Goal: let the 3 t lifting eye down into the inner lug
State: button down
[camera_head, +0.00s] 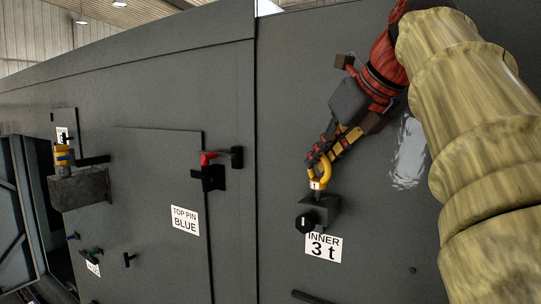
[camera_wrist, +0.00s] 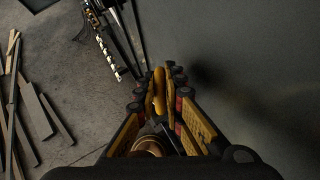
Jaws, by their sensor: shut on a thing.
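The yellow lifting eye (camera_head: 318,178), with a small white tag on it, is in my gripper (camera_head: 322,158) in the head view. My gripper is shut on its ring. The eye also shows between the fingers in the wrist view (camera_wrist: 159,90), where my gripper (camera_wrist: 157,82) closes on both sides of it. The inner lug (camera_head: 322,208) is a dark block on the grey wall, with a black knob at its front left. The eye is upright just above the lug, its grey shank reaching down to the block's top. I cannot tell how deep the shank sits.
A sign "INNER 3 t" (camera_head: 323,247) is under the lug. Long bars (camera_wrist: 35,105) lie on the floor in the wrist view.

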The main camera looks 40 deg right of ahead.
jog(key=shift+f+b, duration=0.85)
jog(key=shift+f, duration=0.45)
jog(key=c, duration=1.8)
grip_release()
jog(key=shift+v, duration=6.05)
jog(key=shift+w, duration=0.1)
